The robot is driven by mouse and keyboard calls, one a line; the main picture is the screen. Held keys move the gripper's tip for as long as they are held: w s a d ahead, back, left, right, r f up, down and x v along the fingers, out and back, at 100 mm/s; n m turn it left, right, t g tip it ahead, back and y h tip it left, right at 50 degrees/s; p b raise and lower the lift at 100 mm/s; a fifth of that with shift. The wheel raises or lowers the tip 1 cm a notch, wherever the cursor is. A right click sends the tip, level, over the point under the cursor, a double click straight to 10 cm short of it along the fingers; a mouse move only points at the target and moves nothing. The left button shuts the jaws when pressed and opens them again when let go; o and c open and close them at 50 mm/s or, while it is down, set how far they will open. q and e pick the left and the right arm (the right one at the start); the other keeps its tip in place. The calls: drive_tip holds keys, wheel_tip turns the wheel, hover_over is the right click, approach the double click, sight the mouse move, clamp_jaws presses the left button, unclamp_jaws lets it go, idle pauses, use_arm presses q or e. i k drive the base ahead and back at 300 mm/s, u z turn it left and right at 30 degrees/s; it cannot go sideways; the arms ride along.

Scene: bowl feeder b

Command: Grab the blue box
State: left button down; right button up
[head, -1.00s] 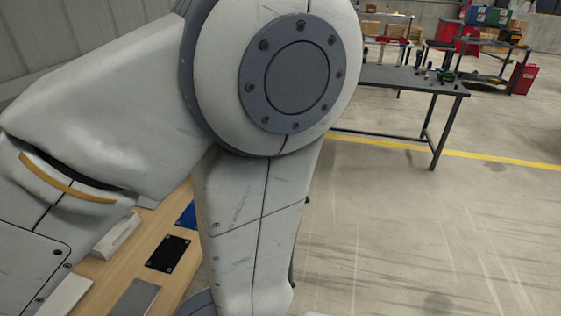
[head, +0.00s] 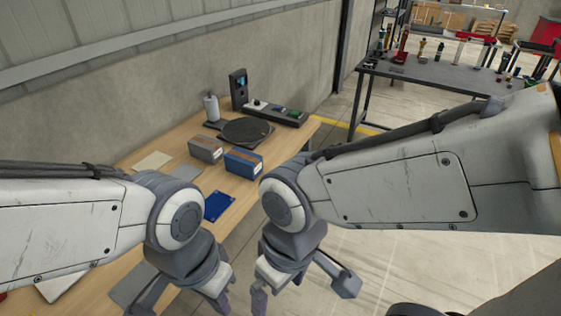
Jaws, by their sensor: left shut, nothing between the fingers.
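The blue box (head: 243,163) sits on the wooden table in the head view, upright, with a brown strip and a label on its side. It stands near the table's right edge, beyond both grippers and apart from them. My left gripper (head: 226,301) hangs at the bottom of the view over the near part of the table, shut and empty. My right gripper (head: 258,301) hangs to its right by the table's edge. Its fingertips are cut by the lower frame edge, so I cannot tell its opening.
A grey box (head: 205,149) stands left of the blue box. A dark round plate (head: 246,130) lies behind them, with a white bottle (head: 211,107) and a control panel (head: 273,112). A flat blue mat (head: 218,206) lies nearer. A wall borders the table's left.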

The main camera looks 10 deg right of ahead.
sight(245, 164)
drive_tip(key=z, duration=0.45)
drive_tip(key=k, duration=0.55)
drive_tip(key=z, duration=0.65)
drive_tip(key=i, duration=1.45)
drive_tip(key=u, duration=1.35)
drive_tip(key=i, duration=0.65)
drive_tip(key=u, duration=0.75)
